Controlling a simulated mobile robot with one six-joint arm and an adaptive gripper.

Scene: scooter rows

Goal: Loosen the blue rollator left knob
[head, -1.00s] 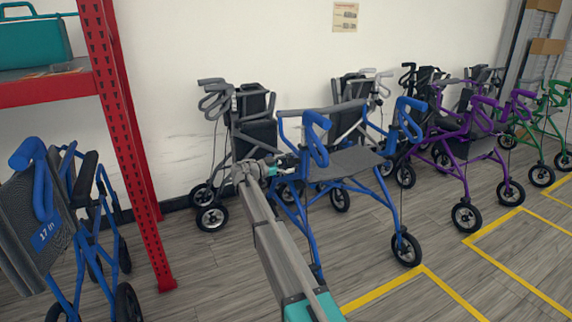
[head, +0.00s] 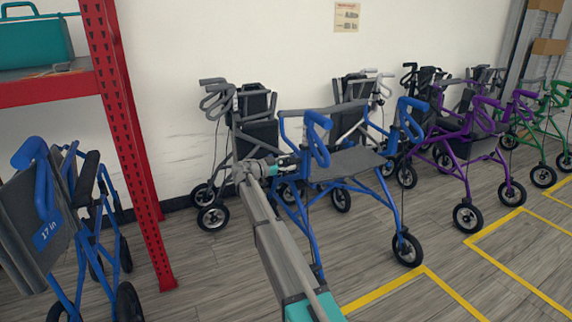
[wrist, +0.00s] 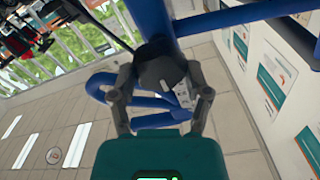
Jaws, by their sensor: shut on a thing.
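The blue rollator (head: 345,205) stands open in the middle of the head view, with blue handles and a grey seat. In the wrist view its blue tubes (wrist: 154,22) run past a dark round knob (wrist: 160,70). My gripper (wrist: 160,98) has one finger on each side of the knob and is shut on it. In the head view my gripper (head: 288,164) is at the left side of the blue rollator's frame, small and partly merged with it, and the knob cannot be made out there.
A folded blue rollator (head: 60,215) marked "17 in" stands at the left by a red shelf post (head: 130,140). A grey rollator (head: 240,130) stands behind my gripper. Purple (head: 470,150) and green (head: 550,125) rollators stand to the right. Yellow lines mark the open floor in front.

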